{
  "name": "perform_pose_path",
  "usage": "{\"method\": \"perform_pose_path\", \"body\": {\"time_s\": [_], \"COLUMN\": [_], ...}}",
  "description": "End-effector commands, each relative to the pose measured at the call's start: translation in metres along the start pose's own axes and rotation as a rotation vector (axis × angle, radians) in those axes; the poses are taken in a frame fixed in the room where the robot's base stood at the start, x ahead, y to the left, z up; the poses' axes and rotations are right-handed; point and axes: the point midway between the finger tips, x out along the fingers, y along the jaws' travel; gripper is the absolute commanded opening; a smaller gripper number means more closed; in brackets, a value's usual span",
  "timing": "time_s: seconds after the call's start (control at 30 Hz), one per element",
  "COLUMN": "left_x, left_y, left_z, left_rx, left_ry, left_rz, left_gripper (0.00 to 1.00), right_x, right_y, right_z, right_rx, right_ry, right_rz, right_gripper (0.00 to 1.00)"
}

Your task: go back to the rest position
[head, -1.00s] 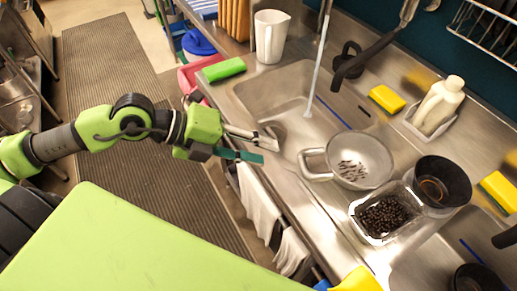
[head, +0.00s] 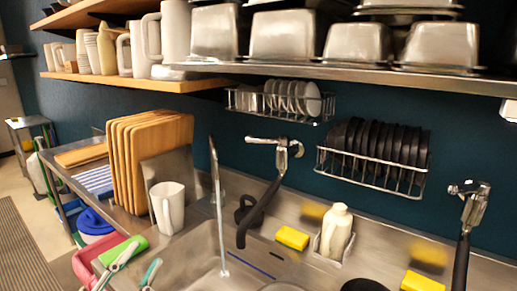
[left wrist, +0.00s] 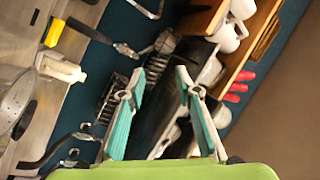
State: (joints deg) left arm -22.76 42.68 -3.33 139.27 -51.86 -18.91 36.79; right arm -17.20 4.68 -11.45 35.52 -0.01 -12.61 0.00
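My left gripper (head: 142,258) shows at the lower left of the head view, with its fingertips in front of the sink's left end. In the left wrist view, the left gripper (left wrist: 160,78) has its two teal fingers spread wide apart, with nothing between them. My right gripper is in neither view. A metal strainer (left wrist: 14,98) shows in part at the left edge of the left wrist view, away from the fingers.
The sink (head: 205,262) lies beside the left gripper. A soap bottle (head: 337,232) is behind the sink. Shelves with metal pans (head: 285,38) hang above.

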Motion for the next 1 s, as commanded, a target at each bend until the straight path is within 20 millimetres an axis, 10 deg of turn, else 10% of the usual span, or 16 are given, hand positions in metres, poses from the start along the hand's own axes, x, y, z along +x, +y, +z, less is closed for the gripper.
{"method": "perform_pose_path", "body": {"time_s": [0.13, 0.3, 0.47, 0.77, 1.0], "left_x": [-0.037, -0.115, -0.182, -0.269, -0.274], "left_y": [0.013, 0.087, 0.162, 0.258, 0.315], "left_z": [0.095, 0.165, 0.173, 0.124, 0.176], "left_rx": [-0.215, -0.409, -0.540, -0.707, -0.694], "left_ry": [-0.422, -0.878, -1.164, -1.436, -1.468], "left_rz": [-0.106, -0.021, 0.162, 0.540, 0.563], "left_gripper": [0.31, 0.31, 0.31, 0.31, 0.31], "right_x": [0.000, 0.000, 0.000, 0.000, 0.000], "right_y": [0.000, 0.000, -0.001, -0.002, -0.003], "right_z": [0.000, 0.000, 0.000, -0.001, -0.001], "right_rx": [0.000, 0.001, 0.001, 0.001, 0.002], "right_ry": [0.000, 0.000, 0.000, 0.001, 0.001], "right_rz": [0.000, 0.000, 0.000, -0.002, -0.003], "right_gripper": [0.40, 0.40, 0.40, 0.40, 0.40]}}
